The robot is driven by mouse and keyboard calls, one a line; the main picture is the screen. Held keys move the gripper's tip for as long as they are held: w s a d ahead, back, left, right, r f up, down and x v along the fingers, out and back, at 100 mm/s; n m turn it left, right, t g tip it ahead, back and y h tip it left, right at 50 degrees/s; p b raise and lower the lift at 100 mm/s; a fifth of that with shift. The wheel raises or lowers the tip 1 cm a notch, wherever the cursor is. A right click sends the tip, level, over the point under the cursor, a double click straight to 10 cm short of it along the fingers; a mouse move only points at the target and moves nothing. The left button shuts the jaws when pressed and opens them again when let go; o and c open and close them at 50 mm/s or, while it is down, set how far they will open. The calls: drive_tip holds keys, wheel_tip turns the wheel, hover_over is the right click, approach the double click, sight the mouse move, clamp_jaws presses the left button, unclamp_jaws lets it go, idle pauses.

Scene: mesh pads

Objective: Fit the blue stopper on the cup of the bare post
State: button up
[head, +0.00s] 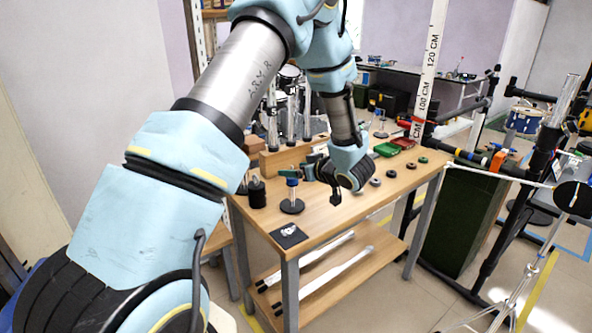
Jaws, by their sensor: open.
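A small post (292,193) with a blue top stands upright on a round black base at the near left of the table. I take the blue top as the blue stopper (292,182). A short black post (257,193) stands to its left. Another thin post (381,124) on a dark base stands at the far side; its top is too small to read. I cannot tell which post is the bare one, and no cup shows clearly. My gripper (323,186) is open, low over the table, right of the blue-topped post. It appears empty and apart from that post.
A wooden block (285,160) with tall clear tubes stands behind. Several dark round pads (375,182) line the right edge, near a green tray (387,149) and a red one (403,143). A black card (289,236) lies at the near corner. The front middle tabletop is clear.

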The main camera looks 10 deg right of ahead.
drive_tip(key=b+v, duration=0.2)
drive_tip(key=v, duration=0.8)
drive_tip(key=shift+s+d, duration=0.2)
drive_tip(key=shift+s, duration=0.05)
drive_tip(key=shift+r, duration=0.1)
drive_tip(key=w+a+r+m+g+h, duration=0.2)
drive_tip(key=w+a+m+h, duration=0.1)
drive_tip(key=w+a+h, duration=0.3)
drive_tip(key=s+a+f+m+g, duration=0.2)
drive_tip(key=s+a+g, duration=0.6)
drive_tip(key=s+a, duration=0.9)
drive_tip(key=a+m, duration=0.1)
drive_tip(key=a, duration=0.2)
drive_tip(key=shift+s+f+g, duration=0.3)
drive_tip(key=shift+f, duration=0.05)
